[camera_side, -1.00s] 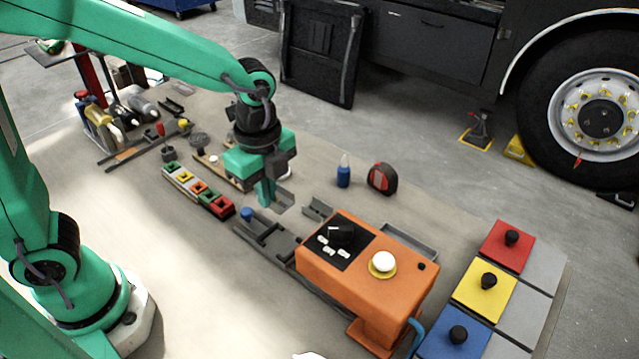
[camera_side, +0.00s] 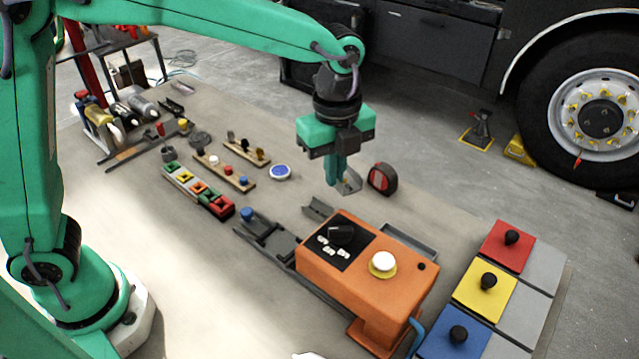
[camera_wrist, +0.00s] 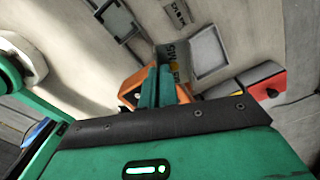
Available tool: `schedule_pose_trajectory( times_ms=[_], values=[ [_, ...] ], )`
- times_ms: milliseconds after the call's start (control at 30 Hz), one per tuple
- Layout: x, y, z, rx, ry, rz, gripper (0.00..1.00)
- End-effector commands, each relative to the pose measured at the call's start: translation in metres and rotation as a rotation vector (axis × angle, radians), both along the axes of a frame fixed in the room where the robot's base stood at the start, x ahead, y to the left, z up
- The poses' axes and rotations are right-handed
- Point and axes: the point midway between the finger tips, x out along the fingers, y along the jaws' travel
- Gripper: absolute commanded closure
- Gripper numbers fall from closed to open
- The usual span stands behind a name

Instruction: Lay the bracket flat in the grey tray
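My gripper (camera_side: 338,184) is shut on a thin grey bracket (camera_side: 351,184) and holds it in the air above the back part of the table. In the wrist view the green fingers (camera_wrist: 160,87) have the bracket (camera_wrist: 181,62) at their tips, with dark and yellowish marks on its face. The bracket appears tilted, not flat. The grey tray (camera_side: 412,241) lies behind the orange box, to the right of and nearer the camera than my gripper; the box hides part of it. In the wrist view the tray (camera_wrist: 210,48) shows just right of the bracket.
The orange box (camera_side: 365,280) with a white button stands between the side camera and the tray. A red and black tape measure (camera_side: 382,179) stands close to the right of the bracket. A small grey angled piece (camera_side: 317,208) lies left of the box. Coloured plates (camera_side: 484,288) with knobs lie to the right.

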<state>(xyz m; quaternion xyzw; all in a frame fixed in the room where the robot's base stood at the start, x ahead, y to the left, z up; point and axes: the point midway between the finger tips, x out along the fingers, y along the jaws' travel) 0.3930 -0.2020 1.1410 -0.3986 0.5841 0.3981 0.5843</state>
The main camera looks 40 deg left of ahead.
Motion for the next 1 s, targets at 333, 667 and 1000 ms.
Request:
schedule_pose_trajectory(
  times_ms=[333,667,1000],
  values=[
    [0.040,-0.062,-0.005,0.000,0.000,-0.248,1.00],
    [0.055,-0.092,-0.011,0.000,-0.001,-0.372,1.00],
    [0.059,-0.102,-0.038,0.001,0.003,-0.414,1.00]
  ],
)
